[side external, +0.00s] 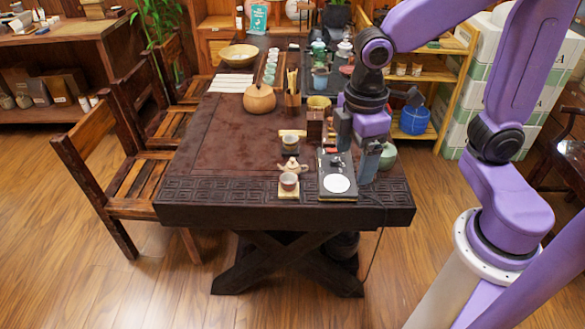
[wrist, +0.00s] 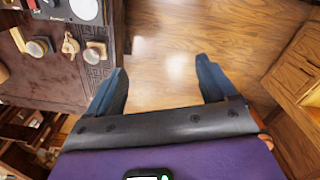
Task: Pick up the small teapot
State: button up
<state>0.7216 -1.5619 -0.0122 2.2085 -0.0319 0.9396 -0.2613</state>
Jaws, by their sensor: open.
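The small teapot (side external: 291,166) is pale beige and stands upright near the table's front edge, between two small cups. It also shows in the wrist view (wrist: 70,45), at the upper left, outside the space between my fingers. My gripper (side external: 367,170) is to the right of the teapot, beyond the black hot plate, near the table's right edge. In the wrist view my gripper (wrist: 160,78) is open and empty, with wooden floor showing between its blue fingers.
The black hot plate (side external: 335,187) with a white disc lies between teapot and gripper. One cup (side external: 289,182) stands in front of the teapot, another (side external: 290,142) behind it. A green round pot (side external: 388,156) is by my gripper. The brown table (side external: 225,150) is clear left of the teapot.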

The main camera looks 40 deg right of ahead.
jog(key=w+f, duration=0.3)
jog(key=w, duration=1.3)
jog(key=g+h, duration=0.1)
send_over(292, 159)
jog(key=a, duration=0.2)
notch_tip(292, 159, down, 8)
jog(key=shift+n, duration=0.4)
jog(key=f, duration=0.7)
jog(key=d+f, duration=0.1)
jog(key=f, duration=0.3)
jog(key=shift+w+d+f, duration=0.1)
jog(key=shift+w+f, duration=0.05)
jog(key=shift+w, duration=0.05)
jog(key=shift+s+d+f, duration=0.1)
jog(key=shift+d+f, duration=0.1)
jog(key=shift+f, duration=0.65)
jog(key=shift+s+d+f, duration=0.1)
jog(key=shift+d+f, duration=0.05)
jog(key=shift+f, duration=0.75)
jog(key=shift+s+d+f, duration=0.1)
jog(key=shift+d+f, duration=0.1)
jog(key=shift+f, duration=0.65)
jog(key=c, duration=1.2)
